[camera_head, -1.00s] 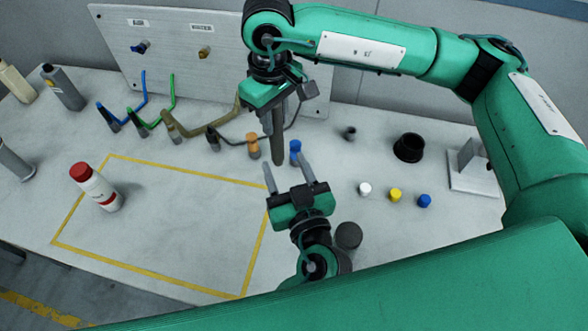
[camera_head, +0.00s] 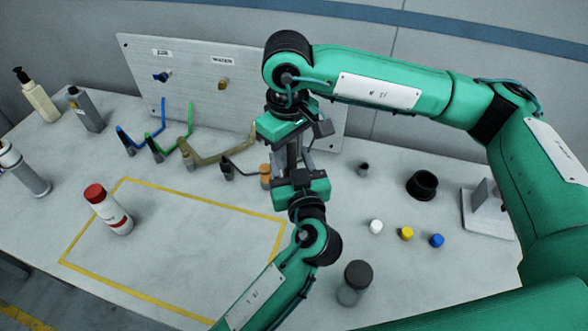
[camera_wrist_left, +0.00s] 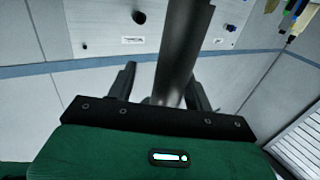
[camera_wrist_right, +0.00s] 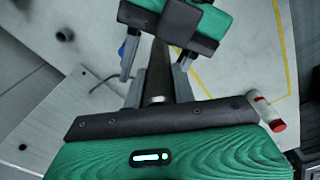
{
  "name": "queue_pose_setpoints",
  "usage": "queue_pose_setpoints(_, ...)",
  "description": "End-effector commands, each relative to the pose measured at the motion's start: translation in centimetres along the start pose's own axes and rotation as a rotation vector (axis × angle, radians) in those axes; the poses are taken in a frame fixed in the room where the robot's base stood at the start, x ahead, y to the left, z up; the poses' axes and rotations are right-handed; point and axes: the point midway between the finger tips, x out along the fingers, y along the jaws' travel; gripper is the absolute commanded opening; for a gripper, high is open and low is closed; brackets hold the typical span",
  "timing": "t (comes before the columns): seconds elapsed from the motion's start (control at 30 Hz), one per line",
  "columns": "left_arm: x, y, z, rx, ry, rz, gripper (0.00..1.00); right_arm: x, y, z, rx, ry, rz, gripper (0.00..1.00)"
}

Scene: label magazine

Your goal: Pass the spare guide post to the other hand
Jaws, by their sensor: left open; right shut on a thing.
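The spare guide post, a grey cylinder, shows in the left wrist view (camera_wrist_left: 183,45) and the right wrist view (camera_wrist_right: 158,75). My right gripper (camera_head: 292,140) is shut on it and holds it above the table, pointing down. My left gripper (camera_head: 294,163) is open just below the right one. In the left wrist view the post passes between its two fingers (camera_wrist_left: 165,80), with a gap at the left finger; contact on the right side cannot be told. The left gripper also shows at the top of the right wrist view (camera_wrist_right: 172,30). The grippers hide most of the post in the head view.
White (camera_head: 376,226), yellow (camera_head: 406,233) and blue (camera_head: 436,240) caps, a black cup (camera_head: 422,184) and a dark-lidded jar (camera_head: 354,280) are at right. Coloured hoses lie before the panel (camera_head: 195,75).

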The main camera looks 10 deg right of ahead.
Motion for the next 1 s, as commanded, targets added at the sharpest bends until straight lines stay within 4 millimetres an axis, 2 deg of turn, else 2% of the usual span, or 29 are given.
queue_pose_setpoints(0.27, 0.20, -0.02, -0.01, 0.000, 0.000, 0.000, 0.52, -0.05, 0.00, -0.01, 0.000, 0.001, 0.000, 0.00)
queue_pose_setpoints(0.37, 0.19, -0.02, -0.01, 0.000, 0.000, 0.000, 0.36, -0.05, 0.00, -0.01, 0.000, 0.001, 0.000, 0.00)
queue_pose_setpoints(0.53, 0.16, 0.05, -0.01, 0.000, 0.000, 0.001, 0.03, -0.05, -0.06, -0.03, -0.001, 0.002, -0.001, 0.00)
queue_pose_setpoints(0.6, 0.13, 0.11, -0.02, 0.000, 0.000, 0.003, 0.00, -0.06, -0.12, -0.05, -0.002, 0.003, -0.002, 0.00)
queue_pose_setpoints(0.63, 0.12, 0.14, -0.10, -0.001, 0.001, 0.004, 0.00, -0.07, -0.15, -0.05, -0.003, 0.003, -0.003, 0.30)
queue_pose_setpoints(0.73, 0.10, 0.17, -0.12, -0.002, 0.001, 0.005, 0.00, -0.07, -0.17, -0.06, -0.003, 0.003, -0.003, 0.50)
queue_pose_setpoints(1.0, 0.15, 0.05, -0.09, -0.001, 0.001, 0.001, 0.00, -0.05, -0.05, -0.02, -0.001, 0.001, -0.001, 0.52)
